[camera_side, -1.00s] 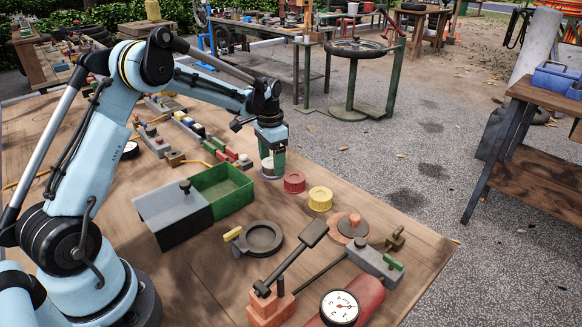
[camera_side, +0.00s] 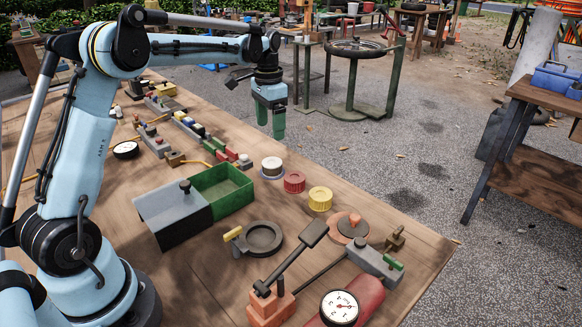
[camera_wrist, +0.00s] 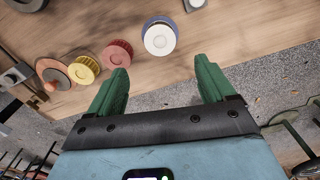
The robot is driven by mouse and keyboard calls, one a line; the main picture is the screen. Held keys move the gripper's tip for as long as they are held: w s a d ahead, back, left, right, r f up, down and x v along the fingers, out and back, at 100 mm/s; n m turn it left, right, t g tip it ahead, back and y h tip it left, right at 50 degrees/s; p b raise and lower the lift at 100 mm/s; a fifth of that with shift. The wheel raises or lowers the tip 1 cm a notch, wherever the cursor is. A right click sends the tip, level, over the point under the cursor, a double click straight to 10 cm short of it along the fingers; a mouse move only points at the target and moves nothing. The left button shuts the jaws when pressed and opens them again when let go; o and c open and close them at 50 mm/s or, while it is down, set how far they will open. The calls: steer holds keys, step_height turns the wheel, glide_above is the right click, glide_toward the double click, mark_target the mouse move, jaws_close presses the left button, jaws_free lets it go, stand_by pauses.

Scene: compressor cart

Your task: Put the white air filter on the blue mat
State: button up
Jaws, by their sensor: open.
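The white air filter (camera_side: 272,163) is a short round piece with a pale top and darker side. It rests upright on the small round blue mat (camera_side: 271,177). In the wrist view the filter (camera_wrist: 158,40) covers most of the mat, whose blue rim (camera_wrist: 174,24) shows around its far edge. My gripper (camera_side: 271,136) has green fingers and hangs above the filter, clear of it. In the wrist view my gripper (camera_wrist: 161,70) is open with nothing between the fingers.
A red ribbed cap (camera_side: 294,182) and a yellow ribbed cap (camera_side: 320,199) stand to the right of the mat. An open green box (camera_side: 222,187) with a grey lid beside it lies to the left. Several small blocks stand farther back. The table's edge is close on the right.

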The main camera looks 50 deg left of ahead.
steer(key=s+d+r+n+t, duration=0.1)
steer(key=s+d+r+t, duration=0.2)
steer(key=s+d+r, duration=0.45)
steer(key=s+d+f+t, duration=0.2)
steer(key=s+d+f, duration=0.1)
steer(key=s+d, duration=0.1)
steer(key=s+d+f+n+t, duration=0.1)
steer(key=s+d+f+t, duration=0.1)
steer(key=s, duration=0.5)
steer(key=shift+d+f, duration=0.5)
steer(key=shift+d, duration=0.5)
